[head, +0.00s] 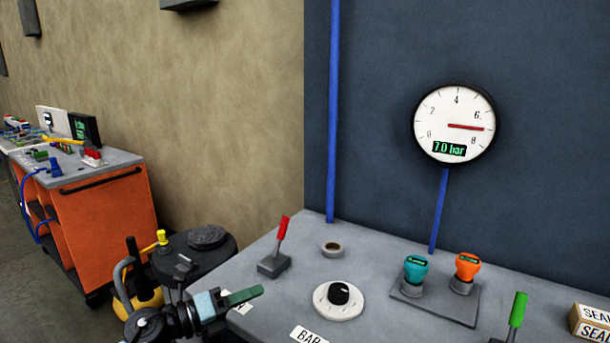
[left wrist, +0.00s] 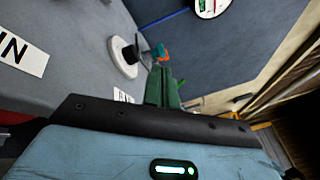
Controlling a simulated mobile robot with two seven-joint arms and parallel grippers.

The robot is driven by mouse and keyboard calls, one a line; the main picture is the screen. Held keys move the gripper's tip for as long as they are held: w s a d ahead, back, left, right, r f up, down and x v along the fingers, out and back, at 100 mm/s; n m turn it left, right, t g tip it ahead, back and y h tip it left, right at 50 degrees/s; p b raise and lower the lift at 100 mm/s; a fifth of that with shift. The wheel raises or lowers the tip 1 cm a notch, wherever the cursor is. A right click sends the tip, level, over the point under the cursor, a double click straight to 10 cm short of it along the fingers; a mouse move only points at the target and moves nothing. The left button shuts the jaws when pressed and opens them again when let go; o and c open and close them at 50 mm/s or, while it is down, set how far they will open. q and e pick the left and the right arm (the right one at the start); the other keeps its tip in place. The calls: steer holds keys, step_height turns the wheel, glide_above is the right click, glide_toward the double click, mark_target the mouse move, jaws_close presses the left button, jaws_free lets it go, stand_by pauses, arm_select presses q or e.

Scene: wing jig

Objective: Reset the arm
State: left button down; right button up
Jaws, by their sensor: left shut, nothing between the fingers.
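My left gripper (head: 246,296) is shut and empty, with its green fingers together above the left front part of the grey bench. The fingers also show in the left wrist view (left wrist: 163,88), close to the white dial with the black knob. In the head view this dial (head: 338,299) lies to the right of the fingertips, apart from them. A red-handled lever (head: 281,238) stands upright with a slight tilt behind the gripper. My right gripper is not in view.
A teal knob (head: 416,268) and an orange knob (head: 466,266) stand on a plate at the right. A green-handled lever (head: 517,312) stands in front of it. A round gauge (head: 455,125) on the wall reads 7.0 bar. An orange cart (head: 105,215) stands far left.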

arm_select(q)
steer(key=s+a+f+n+t+y+p, duration=0.15)
steer(key=s+f+n+y, duration=0.25)
steer(key=s+f+n, duration=0.4)
steer(key=s+a+f+n+t+y+b, duration=0.1)
steer(key=s+a+f+n+t+y, duration=0.2)
steer(key=s+f+n, duration=0.45)
steer(key=s+a+f+n+t+y+p, duration=0.15)
steer(key=s+f+n+y, duration=0.3)
steer(key=n, duration=0.65)
steer(key=s+a+f+n+g+y, duration=0.1)
steer(key=s+f+n+g, duration=0.2)
steer(key=s, duration=0.8)
steer(key=s+a+f+n+g+y, duration=0.1)
steer(key=s+a+f+n+g, duration=0.1)
steer(key=s+f+n, duration=0.3)
steer(key=s+f+g, duration=0.1)
steer(key=s+f, duration=0.2)
steer(key=s, duration=0.2)
steer(key=shift+s+g, duration=0.3)
steer(key=shift+s, duration=0.05)
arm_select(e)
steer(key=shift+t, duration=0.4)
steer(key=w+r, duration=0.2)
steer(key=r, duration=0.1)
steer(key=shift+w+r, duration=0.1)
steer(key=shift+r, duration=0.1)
